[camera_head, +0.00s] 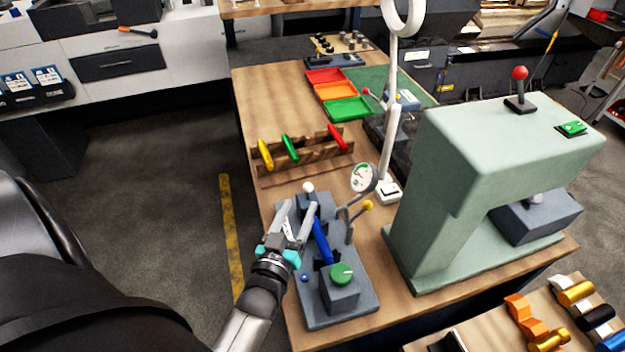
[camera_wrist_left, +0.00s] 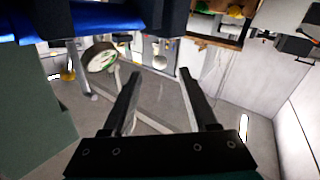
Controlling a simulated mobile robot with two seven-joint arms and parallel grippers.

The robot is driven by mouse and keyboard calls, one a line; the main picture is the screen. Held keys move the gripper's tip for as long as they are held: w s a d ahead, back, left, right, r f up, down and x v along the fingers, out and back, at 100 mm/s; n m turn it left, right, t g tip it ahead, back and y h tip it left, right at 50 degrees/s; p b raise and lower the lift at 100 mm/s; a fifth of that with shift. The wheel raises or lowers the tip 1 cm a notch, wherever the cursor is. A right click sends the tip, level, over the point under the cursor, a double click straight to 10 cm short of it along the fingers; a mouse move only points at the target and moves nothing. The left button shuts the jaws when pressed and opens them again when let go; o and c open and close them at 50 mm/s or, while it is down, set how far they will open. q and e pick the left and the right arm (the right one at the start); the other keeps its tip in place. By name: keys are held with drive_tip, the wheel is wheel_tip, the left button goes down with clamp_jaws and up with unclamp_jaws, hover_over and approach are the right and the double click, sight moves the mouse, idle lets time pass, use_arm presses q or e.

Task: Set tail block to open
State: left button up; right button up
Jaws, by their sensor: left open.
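A grey fixture (camera_head: 365,305) stands on the wooden bench. It carries a blue bar (camera_head: 322,243), a green knob (camera_head: 342,274) on a grey block at the near end, and a grey block (camera_head: 313,203) with a white ball knob (camera_head: 308,187) at the far end. I cannot tell for sure which block is the tail block. My left gripper (camera_head: 301,211) is open and empty, over the fixture's left side just short of the white ball; contact cannot be told. In the left wrist view, the open fingers (camera_wrist_left: 160,75) have nothing between them, and the blue bar (camera_wrist_left: 100,18) shows at top left.
A dial gauge (camera_head: 362,178) on a stand is right of the fixture, and also shows in the left wrist view (camera_wrist_left: 100,57). A wooden rack (camera_head: 305,152) with coloured handles stands behind. A large green press (camera_head: 450,190) blocks the right. Floor at the left is clear.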

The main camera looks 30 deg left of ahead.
use_arm(q)
drive_tip(key=b+x, duration=0.4)
drive_tip(key=x, duration=0.6)
drive_tip(key=shift+w, duration=0.2)
drive_tip(key=shift+c, duration=0.2)
clamp_jaws()
idle(0.8)
